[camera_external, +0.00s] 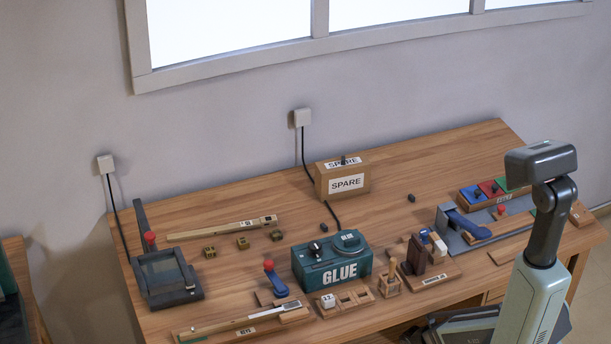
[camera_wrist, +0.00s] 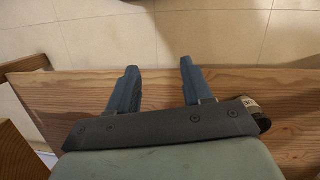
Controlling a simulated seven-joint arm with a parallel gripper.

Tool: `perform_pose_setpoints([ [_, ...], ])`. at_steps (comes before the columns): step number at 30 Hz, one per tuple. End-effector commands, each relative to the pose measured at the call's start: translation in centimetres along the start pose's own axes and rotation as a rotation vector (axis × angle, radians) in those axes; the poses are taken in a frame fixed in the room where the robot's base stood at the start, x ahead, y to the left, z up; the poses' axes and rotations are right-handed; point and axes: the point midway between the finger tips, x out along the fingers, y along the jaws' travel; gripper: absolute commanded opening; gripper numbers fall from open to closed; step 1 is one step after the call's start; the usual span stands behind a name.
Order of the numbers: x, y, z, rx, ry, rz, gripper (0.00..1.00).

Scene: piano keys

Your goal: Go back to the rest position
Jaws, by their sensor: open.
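In the wrist view my gripper (camera_wrist: 158,64) shows two blue fingers spread well apart. Nothing is between them except the wooden table's edge (camera_wrist: 85,90) and floor beyond. My gripper is open and empty, and no key is near its fingers. In the external view my arm stands at the right, bent at the elbow, over the table's front right side. Its lower end is cut off by the frame's bottom edge, so the fingertips cannot be made out there.
The wooden table (camera_external: 430,170) holds a teal GLUE box (camera_external: 312,272), a SPARE box (camera_external: 330,190), a dark framed press (camera_external: 160,275) at left, a key-like strip (camera_external: 215,230) and a second strip (camera_external: 235,320). A grey-blue fixture (camera_external: 455,235) and coloured blocks (camera_external: 487,188) are at right. The back right is mostly clear.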

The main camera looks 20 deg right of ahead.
Motion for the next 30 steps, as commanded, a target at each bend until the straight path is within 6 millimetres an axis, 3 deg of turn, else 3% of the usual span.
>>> perform_pose_setpoints([
  [6, 1.2, 4.5, 6.5, 0.058, -0.18, -0.034, 0.5],
  [12, 1.7, 6.6, 11.2, 0.09, -0.307, -0.082, 0.5],
  [15, 1.7, 7.0, 12.7, 0.098, -0.346, -0.1, 0.5],
  [30, 1.7, 7.1, 13.1, 0.1, -0.357, -0.105, 0.5],
])
